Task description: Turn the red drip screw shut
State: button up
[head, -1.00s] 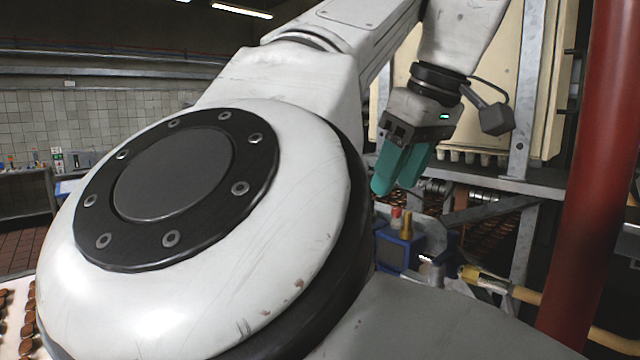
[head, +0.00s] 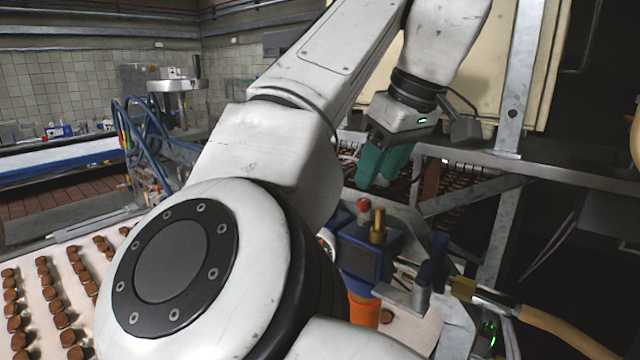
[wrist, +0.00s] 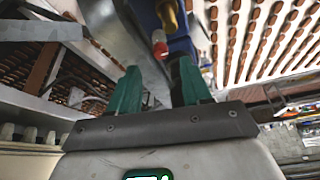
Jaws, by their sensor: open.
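The red drip screw (head: 363,205) is a small red knob on top of a blue box-shaped unit (head: 357,258). A brass fitting (head: 378,226) stands right beside it. In the wrist view the red screw (wrist: 159,44) shows beyond the fingers, near the top middle, with the brass fitting (wrist: 167,14) above it. My gripper (head: 372,184) has teal fingers and hangs just above the blue unit in the head view. In the wrist view my gripper (wrist: 158,85) is open, its fingers apart with nothing held between them. The screw is apart from the fingers.
A conveyor with rows of brown biscuits (head: 60,310) runs at the lower left. A grey metal frame (head: 480,160) stands behind and right of the unit. A yellow hose (head: 560,335) lies at lower right. An orange cylinder (head: 362,308) is under the unit.

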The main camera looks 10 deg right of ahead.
aim_at(366, 200)
jog(key=shift+x, duration=2.3)
jog(key=shift+s, duration=0.1)
jog(key=shift+c, duration=0.3)
grip_shut()
